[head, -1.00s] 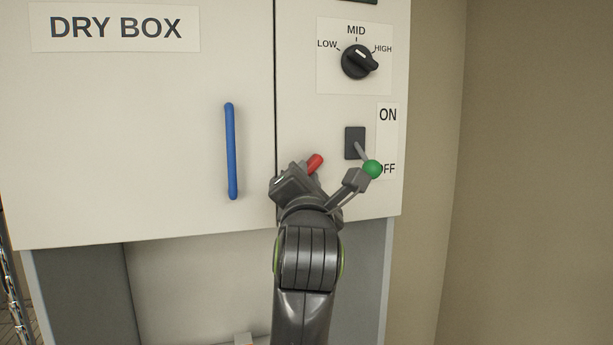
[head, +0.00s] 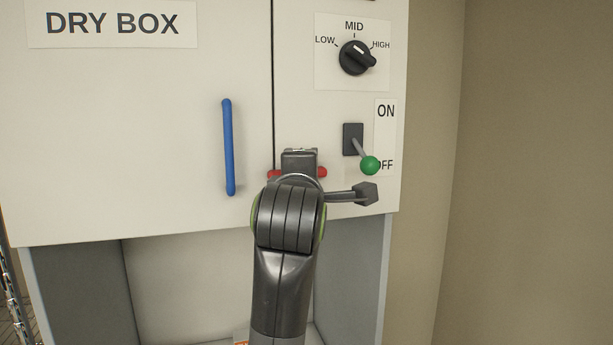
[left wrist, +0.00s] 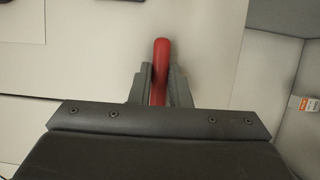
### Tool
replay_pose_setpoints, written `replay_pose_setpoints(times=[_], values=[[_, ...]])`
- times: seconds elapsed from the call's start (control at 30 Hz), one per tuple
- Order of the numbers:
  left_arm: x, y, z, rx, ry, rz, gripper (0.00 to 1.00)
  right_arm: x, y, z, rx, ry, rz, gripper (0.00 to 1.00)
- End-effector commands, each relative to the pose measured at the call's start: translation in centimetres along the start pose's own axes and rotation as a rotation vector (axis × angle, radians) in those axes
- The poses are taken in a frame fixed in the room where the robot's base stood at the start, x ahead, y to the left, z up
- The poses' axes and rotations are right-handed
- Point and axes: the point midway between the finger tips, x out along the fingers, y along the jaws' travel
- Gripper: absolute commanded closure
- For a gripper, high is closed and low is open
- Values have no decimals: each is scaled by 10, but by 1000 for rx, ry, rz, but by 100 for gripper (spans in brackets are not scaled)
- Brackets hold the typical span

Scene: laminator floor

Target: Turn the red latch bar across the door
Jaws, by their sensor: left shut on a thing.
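The red latch bar (head: 322,172) lies about level, its two ends showing on either side of my left gripper (head: 299,160). Its left end reaches the seam at the right edge of the dry box door (head: 130,140). The middle of the bar is hidden behind the gripper. In the left wrist view, the red latch bar (left wrist: 161,58) stands between the two fingers of my left gripper (left wrist: 160,82), which is shut on it. My right gripper is in neither view.
A blue handle (head: 228,147) is on the door, left of the gripper. A switch lever with a green knob (head: 369,166) sticks out close at the right, above my wrist's side part. A black dial (head: 355,58) is higher up.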

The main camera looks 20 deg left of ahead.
Motion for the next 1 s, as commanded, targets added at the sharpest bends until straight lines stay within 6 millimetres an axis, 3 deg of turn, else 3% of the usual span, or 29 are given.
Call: replay_pose_setpoints(times=[0.6, 0.63, 0.77, 1.0], values=[[0, 1, -1, 36, 3, -10, 100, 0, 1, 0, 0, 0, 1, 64], [0, 1, -1, 36, 3, -10, 80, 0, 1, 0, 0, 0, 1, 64], [0, 1, -1, 35, 3, -11, 63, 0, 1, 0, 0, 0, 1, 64], [0, 0, 0, 34, 2, -12, 62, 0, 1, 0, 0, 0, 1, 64]])
